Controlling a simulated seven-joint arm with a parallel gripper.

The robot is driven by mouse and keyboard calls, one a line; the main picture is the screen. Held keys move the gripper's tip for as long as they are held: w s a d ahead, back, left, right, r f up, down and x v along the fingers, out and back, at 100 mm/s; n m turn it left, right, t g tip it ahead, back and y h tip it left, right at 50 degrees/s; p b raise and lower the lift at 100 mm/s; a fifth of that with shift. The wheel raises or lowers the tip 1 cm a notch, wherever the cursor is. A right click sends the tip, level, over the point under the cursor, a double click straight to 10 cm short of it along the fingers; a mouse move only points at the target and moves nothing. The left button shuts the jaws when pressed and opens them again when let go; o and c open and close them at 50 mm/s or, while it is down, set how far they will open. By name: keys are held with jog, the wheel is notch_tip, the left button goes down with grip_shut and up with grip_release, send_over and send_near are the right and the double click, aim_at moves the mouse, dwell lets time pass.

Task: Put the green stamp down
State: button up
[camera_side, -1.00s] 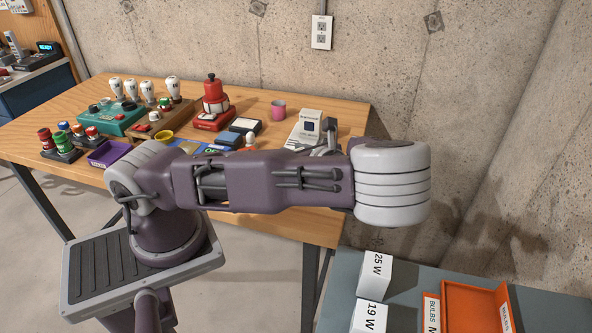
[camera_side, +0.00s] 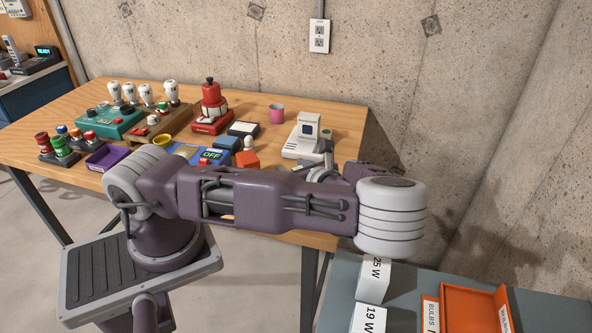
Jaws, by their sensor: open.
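A small green-topped piece (camera_side: 327,133) shows at the right end of the wooden table, just right of a white device with a small screen (camera_side: 305,136). It may be the green stamp; it is too small to be sure. My gripper (camera_side: 324,168) is just in front of it, near the table's right edge, mostly hidden behind my arm. The little that shows of it looks open, and I see nothing held in it. I cannot tell whether it touches the green piece.
Green and red knobs (camera_side: 59,146) stand far left. White boxes and an orange bin (camera_side: 470,303) lie lower right.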

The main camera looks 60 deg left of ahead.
jog(key=v, duration=1.1)
jog(key=shift+d, duration=0.1)
jog(key=shift+s+d+r, duration=0.1)
jog(key=shift+d+r, duration=0.05)
jog(key=shift+d, duration=0.15)
jog(key=s+n+g+h, duration=0.1)
jog(key=s+d+n+h, duration=0.1)
jog(key=n+h, duration=0.1)
jog(key=shift+s+r+g, duration=0.1)
jog(key=shift+s+g, duration=0.3)
jog(key=s+d+r+n+t+h, duration=0.3)
jog(key=s+r+n+h, duration=0.2)
jog(key=s+r+n, duration=0.2)
jog(key=s+d+r+n+t+h, duration=0.3)
jog(key=s+r+n, duration=0.4)
jog(key=r, duration=0.4)
jog(key=n+t+h, duration=0.1)
jog(key=h, duration=0.1)
jog(key=shift+d+r+h, duration=0.3)
jog(key=shift+d+r, duration=0.1)
jog(key=shift+o, duration=0.3)
jog(key=shift+s, duration=0.1)
